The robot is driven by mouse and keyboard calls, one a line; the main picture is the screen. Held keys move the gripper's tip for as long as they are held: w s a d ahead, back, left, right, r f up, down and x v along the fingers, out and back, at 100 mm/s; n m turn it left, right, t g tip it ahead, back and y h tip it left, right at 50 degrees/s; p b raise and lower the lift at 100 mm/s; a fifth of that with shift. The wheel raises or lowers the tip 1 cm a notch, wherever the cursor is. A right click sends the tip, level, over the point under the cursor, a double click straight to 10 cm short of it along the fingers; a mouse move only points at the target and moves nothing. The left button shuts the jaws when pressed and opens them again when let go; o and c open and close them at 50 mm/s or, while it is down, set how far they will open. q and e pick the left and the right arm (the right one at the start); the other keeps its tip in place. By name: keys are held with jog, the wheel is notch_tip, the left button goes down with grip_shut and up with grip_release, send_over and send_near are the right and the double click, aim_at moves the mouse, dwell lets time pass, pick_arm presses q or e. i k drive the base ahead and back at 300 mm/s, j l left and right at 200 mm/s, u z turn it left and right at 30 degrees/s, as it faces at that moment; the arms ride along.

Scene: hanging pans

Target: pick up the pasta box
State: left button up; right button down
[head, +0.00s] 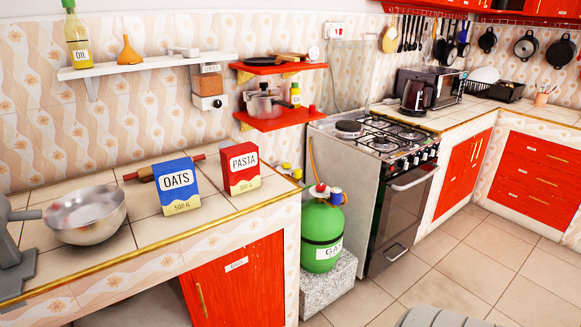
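The red pasta box (241,168), with a white PASTA label and a pale yellow bottom band, stands upright on the tiled counter (150,229). It is just right of the blue oats box (177,186), close beside it with a narrow gap. Its front and top show, and nothing covers its front. Neither of my grippers is in view.
A metal pan (87,215) and a grey object (12,255) cut off by the left edge occupy the counter's left. A rolling pin (146,174) lies behind the oats box. A red shelf (280,122) hangs above; a green gas cylinder (321,232) stands right.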

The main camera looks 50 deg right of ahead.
aim_at(241, 162)
jog(key=z, duration=1.3)
jog(key=i+l+u, duration=0.15)
jog(key=u, duration=0.25)
jog(key=i+l+u, duration=0.15)
jog(key=u, duration=0.3)
